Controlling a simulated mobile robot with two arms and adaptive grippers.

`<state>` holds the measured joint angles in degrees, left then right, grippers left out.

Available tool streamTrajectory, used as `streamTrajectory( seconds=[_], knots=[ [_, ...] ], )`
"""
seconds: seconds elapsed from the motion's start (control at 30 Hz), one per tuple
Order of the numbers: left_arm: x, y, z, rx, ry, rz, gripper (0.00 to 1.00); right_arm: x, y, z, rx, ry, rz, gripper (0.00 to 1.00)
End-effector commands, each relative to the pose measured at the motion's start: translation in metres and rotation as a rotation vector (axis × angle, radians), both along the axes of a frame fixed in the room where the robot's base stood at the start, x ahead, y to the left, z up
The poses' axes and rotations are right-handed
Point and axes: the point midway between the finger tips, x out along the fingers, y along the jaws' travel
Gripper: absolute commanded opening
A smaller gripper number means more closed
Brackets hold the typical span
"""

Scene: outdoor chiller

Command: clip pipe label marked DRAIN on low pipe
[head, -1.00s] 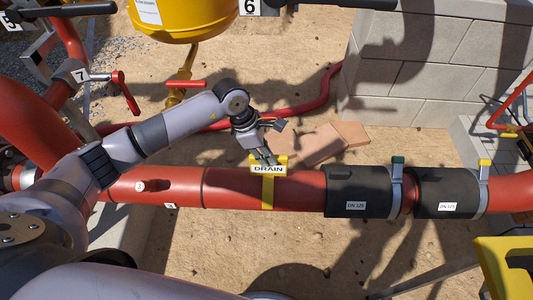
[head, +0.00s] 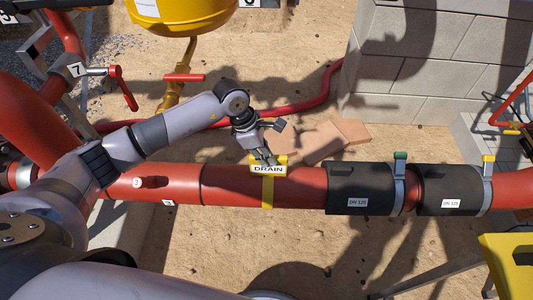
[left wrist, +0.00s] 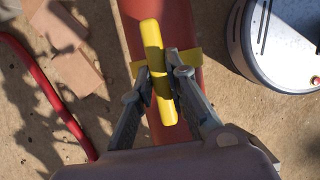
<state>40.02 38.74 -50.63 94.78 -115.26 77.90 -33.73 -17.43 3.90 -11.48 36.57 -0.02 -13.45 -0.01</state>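The yellow pipe label marked DRAIN (head: 268,170) sits at the top of the low red pipe (head: 232,186). Its yellow band (head: 267,194) lies across the pipe's visible side; the underside is hidden. My left gripper (head: 268,160) is at the label's upper edge. In the left wrist view, the fingers of my left gripper (left wrist: 161,84) stand on both sides of the yellow label plate (left wrist: 154,50) and appear closed on it. The band also shows there on the red pipe (left wrist: 166,20). My right gripper is not in view.
Two black pipe sleeves marked DN 125 (head: 360,179) with metal clamps are to the right of the label. A red hose (head: 290,109) and flat bricks (head: 345,132) lie behind. A grey block wall (head: 430,60) stands at back right. A yellow-edged object (head: 500,262) is at lower right.

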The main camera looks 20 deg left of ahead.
Motion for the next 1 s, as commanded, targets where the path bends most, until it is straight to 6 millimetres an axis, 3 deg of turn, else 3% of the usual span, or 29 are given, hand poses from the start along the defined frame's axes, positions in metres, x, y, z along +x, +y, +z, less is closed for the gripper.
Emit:
streamTrajectory(
  seconds=[0.33, 0.57, 0.83, 1.0],
  knots=[
    [0.0001, 0.0, 0.0003, 0.0, 0.0, 0.0, 0.38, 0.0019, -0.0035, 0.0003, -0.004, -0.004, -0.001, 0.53],
    [-0.0001, 0.0, 0.0001, 0.0, 0.0, 0.0, 0.38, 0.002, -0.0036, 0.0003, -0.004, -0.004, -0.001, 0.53],
    [-0.0001, 0.0, 0.0001, 0.0, 0.0, 0.0, 0.56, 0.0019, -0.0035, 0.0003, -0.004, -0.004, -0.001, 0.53],
    [-0.0001, -0.0001, 0.0001, 0.0, 0.0, 0.0, 0.58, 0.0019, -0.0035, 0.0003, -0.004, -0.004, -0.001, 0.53]
  ],
)
